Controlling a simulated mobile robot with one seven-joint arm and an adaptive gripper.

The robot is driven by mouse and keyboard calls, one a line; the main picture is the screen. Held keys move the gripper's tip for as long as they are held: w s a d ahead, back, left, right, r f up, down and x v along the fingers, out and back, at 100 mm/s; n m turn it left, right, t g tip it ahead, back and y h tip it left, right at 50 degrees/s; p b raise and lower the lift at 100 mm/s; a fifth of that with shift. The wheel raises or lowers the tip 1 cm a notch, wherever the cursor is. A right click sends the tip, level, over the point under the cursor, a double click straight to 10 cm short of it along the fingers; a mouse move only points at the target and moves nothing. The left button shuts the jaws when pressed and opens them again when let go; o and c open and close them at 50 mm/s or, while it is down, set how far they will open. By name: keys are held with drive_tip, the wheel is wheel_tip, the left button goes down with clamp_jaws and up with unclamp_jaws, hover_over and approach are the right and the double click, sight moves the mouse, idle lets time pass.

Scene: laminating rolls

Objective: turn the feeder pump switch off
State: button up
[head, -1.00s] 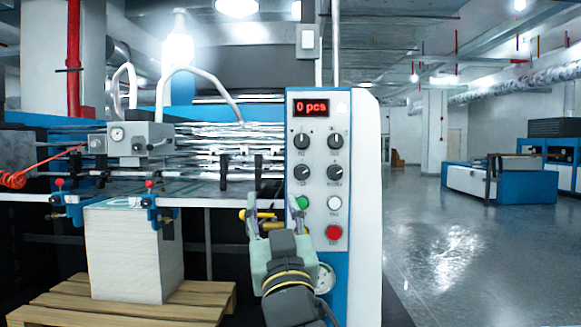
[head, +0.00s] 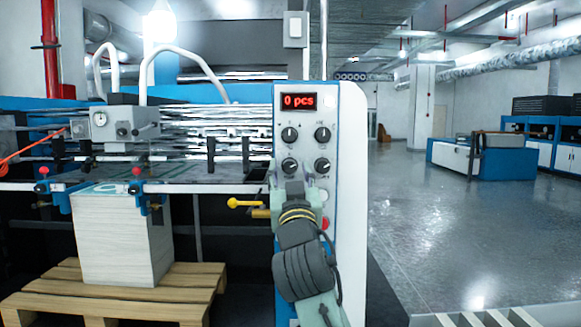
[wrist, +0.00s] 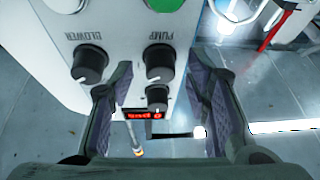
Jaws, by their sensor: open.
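The control panel (head: 305,112) carries two rows of black knobs below a red "0 pcs" display. The knob marked PUMP (wrist: 159,62) is black, and its label appears upside down in the wrist view. It looks to be the lower-left knob (head: 290,166) in the head view. My gripper (head: 292,184) is just below that knob in the head view, open and empty. In the wrist view my fingers (wrist: 158,84) stand on either side of the PUMP knob, with a gap on both sides. I cannot tell how far the fingertips are from the panel.
The BLOWER knob (wrist: 90,63) sits beside the PUMP knob, close to one finger. A green button (wrist: 165,5) and a white button (wrist: 65,4) are near. A yellow handle (head: 245,203) sticks out left of my arm. Open floor (head: 450,230) lies right of the panel.

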drive_tip(key=shift+w, duration=0.1)
drive_tip(key=shift+c, duration=0.5)
clamp_jaws()
